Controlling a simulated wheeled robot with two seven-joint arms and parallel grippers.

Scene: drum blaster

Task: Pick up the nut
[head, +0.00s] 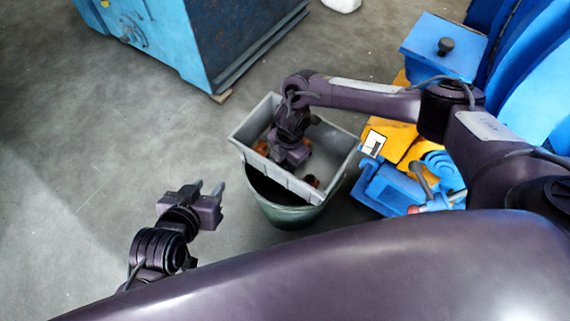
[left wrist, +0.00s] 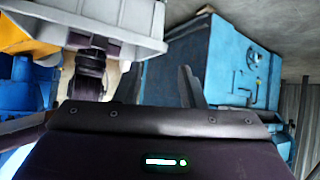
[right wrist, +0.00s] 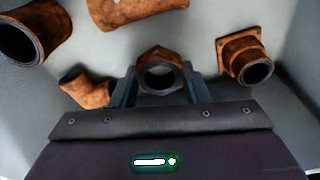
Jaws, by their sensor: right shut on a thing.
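The nut (right wrist: 158,72) is a rusty brown hexagonal ring, seen in the right wrist view between the two fingers of my right gripper (right wrist: 160,86). The fingers are shut on it from both sides. In the head view my right gripper reaches down inside a grey rectangular bin (head: 243,137), and its fingertips and the nut are hidden there. I cannot tell whether the nut still touches the bin floor. My left gripper (head: 207,188) is open and empty, left of the bin; its parted fingers also show in the left wrist view (left wrist: 160,86).
Several rusty pipe fittings lie in the bin around the nut, including a flanged one (right wrist: 244,60) and an elbow (right wrist: 88,88). The bin sits on a dark green drum (head: 287,214). A blue and yellow machine (head: 395,150) stands close right. Floor at left is clear.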

